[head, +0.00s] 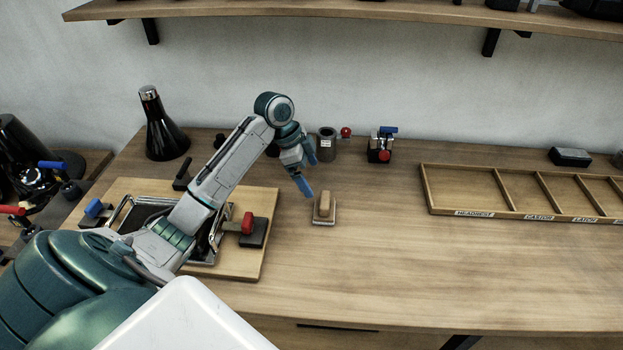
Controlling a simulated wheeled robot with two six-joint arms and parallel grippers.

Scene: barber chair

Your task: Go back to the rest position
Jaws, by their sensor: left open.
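My left arm comes in from the lower left and reaches over the wooden bench. My left gripper (307,172) has blue fingers that are apart, with nothing seen between them. It hangs just above and left of a small tan block on a pale base (324,207). Whether a fingertip touches this block cannot be told. My right gripper is not in view.
Under my left arm lies a wooden board (262,200) with a metal frame and red- and blue-handled clamps. Behind the gripper stand a grey cup (327,143) and a small clamp device (381,145). A labelled divided tray (428,190) lies right. The front right bench is clear.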

